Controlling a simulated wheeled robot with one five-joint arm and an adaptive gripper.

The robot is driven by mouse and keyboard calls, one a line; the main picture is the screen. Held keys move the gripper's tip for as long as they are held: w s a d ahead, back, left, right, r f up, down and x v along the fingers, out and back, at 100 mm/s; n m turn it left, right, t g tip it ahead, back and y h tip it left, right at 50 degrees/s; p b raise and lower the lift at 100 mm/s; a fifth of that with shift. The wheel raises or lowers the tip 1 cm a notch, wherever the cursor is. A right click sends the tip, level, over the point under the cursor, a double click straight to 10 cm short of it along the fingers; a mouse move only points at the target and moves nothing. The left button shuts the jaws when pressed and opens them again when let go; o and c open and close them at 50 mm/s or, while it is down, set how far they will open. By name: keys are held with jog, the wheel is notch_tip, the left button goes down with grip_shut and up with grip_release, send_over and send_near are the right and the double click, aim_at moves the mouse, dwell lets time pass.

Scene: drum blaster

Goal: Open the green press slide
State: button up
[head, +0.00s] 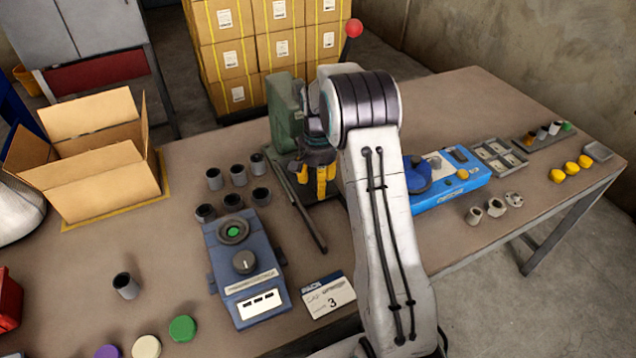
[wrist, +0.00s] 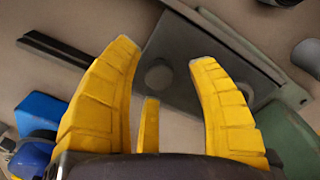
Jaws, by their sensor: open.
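The green press (head: 284,108) stands at the middle of the table, partly hidden behind my arm. Its green body also shows at the right of the wrist view (wrist: 287,138). A lever with a red ball (head: 354,28) rises behind my arm. My gripper (head: 316,186) is over the front of the press base, with yellow fingers pointing down. In the wrist view, my gripper (wrist: 166,56) is open and empty above a dark grey plate (wrist: 190,50) with a round disc. I cannot tell whether the fingers touch anything. A dark bar (head: 306,212) extends toward the table's front edge.
Several grey cups (head: 238,175) stand left of the press. A blue device (head: 450,180) is right of my arm. An open carton (head: 100,185) stands at left.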

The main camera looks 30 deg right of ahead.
jog(key=shift+f, duration=0.25)
jog(key=shift+c, duration=0.5)
grip_shut()
